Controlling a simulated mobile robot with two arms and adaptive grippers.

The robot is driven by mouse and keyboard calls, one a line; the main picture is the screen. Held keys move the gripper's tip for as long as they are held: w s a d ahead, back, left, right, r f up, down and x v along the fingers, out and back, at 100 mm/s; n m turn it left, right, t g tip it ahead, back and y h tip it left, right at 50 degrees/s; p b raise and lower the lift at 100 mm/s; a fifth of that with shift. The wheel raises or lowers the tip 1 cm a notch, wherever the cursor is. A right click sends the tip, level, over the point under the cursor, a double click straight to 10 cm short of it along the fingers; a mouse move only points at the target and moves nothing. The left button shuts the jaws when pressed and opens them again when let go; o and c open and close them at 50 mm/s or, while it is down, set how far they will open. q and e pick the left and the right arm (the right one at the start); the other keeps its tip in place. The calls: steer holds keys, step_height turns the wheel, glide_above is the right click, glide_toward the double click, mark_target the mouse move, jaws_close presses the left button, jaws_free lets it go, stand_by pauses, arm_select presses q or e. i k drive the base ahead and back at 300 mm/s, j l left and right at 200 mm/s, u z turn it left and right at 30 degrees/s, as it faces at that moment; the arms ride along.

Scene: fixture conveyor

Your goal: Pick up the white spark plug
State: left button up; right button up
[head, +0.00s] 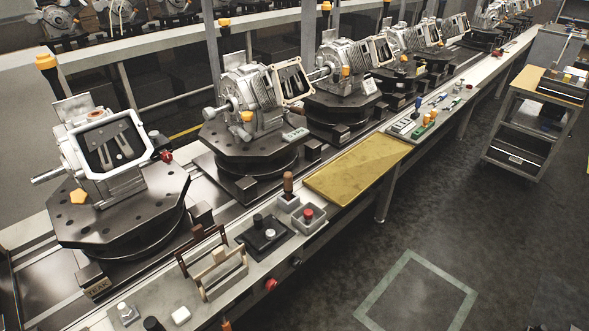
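I cannot make out a white spark plug for certain. A small upright whitish piece (124,309) on a grey base stands at the near left end of the conveyor's front ledge; it is too small to tell whether it is a spark plug. A low white block (181,316) lies to its right, with a dark round piece (153,324) between them at the bottom edge. Neither of my grippers shows in the head view.
Motor housings on dark octagonal fixtures (117,200) line the conveyor. The ledge holds upright brown and cream frames (222,272), a black tray (264,238), a red-button box (309,217) and a yellow mat (358,168). A cart (528,120) stands at right; open floor lies in front.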

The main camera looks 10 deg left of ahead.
mark_target(127, 313)
steer(key=u, duration=1.35)
